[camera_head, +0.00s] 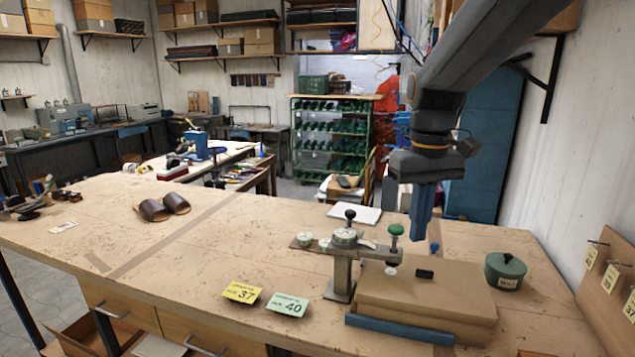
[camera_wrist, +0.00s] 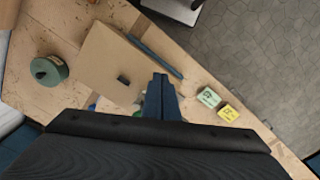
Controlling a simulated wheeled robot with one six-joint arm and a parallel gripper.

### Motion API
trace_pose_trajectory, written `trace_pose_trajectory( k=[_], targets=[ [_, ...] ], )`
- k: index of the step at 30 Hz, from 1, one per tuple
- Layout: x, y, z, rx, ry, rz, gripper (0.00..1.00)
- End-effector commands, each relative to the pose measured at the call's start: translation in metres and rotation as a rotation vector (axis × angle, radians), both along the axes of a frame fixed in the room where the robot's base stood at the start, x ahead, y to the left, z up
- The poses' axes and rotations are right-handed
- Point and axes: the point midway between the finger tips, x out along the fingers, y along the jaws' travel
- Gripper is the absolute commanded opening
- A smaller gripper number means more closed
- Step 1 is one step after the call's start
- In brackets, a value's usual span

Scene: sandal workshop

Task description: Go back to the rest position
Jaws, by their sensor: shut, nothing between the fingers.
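My gripper (camera_head: 422,226) hangs down from my arm above the workbench, behind the press and the brown board. Its blue fingers are shut with nothing between them. In the wrist view my gripper (camera_wrist: 161,80) points toward the bench, next to the brown board (camera_wrist: 100,62). In the wrist view the press is mostly hidden.
A round green tin (camera_head: 505,272) stands right of the board. A blue bar (camera_head: 400,329) lies along the board's front. Yellow card 37 (camera_head: 242,292) and green card 40 (camera_head: 287,304) lie at the front. Brown sandals (camera_head: 163,207) rest on the left. The bench between is clear.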

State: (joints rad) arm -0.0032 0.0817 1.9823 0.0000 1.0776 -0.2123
Motion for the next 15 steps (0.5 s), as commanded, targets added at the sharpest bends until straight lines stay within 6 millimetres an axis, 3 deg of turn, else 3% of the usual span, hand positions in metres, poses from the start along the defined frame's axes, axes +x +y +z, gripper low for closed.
trace_pose_trajectory(
  k=[2,8,15],
  targets=[
    [0.000,-0.001,0.000,0.000,0.000,-0.003,0.00],
    [-0.004,-0.004,-0.025,0.001,-0.008,-0.023,0.00],
    [-0.011,-0.005,-0.062,0.001,-0.021,-0.050,0.00]
  ],
)
